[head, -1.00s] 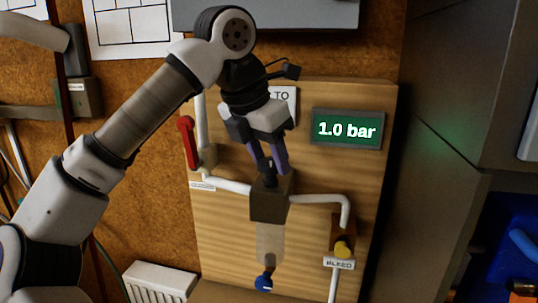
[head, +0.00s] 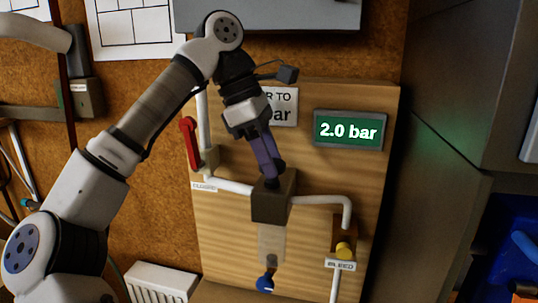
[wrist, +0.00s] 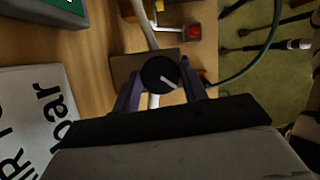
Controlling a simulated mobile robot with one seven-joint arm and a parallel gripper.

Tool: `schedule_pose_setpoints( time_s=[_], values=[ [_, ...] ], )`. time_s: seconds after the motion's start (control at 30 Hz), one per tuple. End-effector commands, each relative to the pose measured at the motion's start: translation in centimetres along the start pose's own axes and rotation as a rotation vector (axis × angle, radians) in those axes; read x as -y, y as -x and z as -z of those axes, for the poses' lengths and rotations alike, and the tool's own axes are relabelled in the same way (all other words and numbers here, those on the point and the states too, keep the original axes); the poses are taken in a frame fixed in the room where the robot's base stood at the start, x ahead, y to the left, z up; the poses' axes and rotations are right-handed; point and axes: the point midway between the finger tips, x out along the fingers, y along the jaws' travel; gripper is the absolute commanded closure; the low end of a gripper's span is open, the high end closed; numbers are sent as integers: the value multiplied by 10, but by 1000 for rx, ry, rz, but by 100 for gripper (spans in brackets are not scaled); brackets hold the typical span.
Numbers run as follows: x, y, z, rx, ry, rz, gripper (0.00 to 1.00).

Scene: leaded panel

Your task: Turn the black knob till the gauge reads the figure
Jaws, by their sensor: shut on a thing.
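The black knob (wrist: 160,75) sits on top of a brown valve block (head: 272,207) on the wooden panel. A pale mark shows on its face in the wrist view. My gripper (head: 271,172) is shut on the knob, with one purple finger on each side of it. The gauge (head: 348,130) at the upper right of the panel reads 2.0 bar in white on green. A white sign (head: 283,106) behind my gripper shows part of its text, ending in "bar"; its figure is hidden in the head view and outside the wrist view.
A red lever (head: 190,143) stands on the pipe at left, above a small label. A clear bowl with a blue tap (head: 265,283) hangs below the block. A grey cabinet (head: 440,190) stands at right.

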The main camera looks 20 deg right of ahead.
Motion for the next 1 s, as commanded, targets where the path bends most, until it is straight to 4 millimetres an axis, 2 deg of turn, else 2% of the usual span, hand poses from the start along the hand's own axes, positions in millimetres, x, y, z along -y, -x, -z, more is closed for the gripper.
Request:
schedule_pose_setpoints(
  time_s=[0.4, 1.0],
  values=[
    [-2, 1, 0, -2, -250, 101, 80],
    [-2, 1, 0, -1, -325, 132, 80]
  ],
)
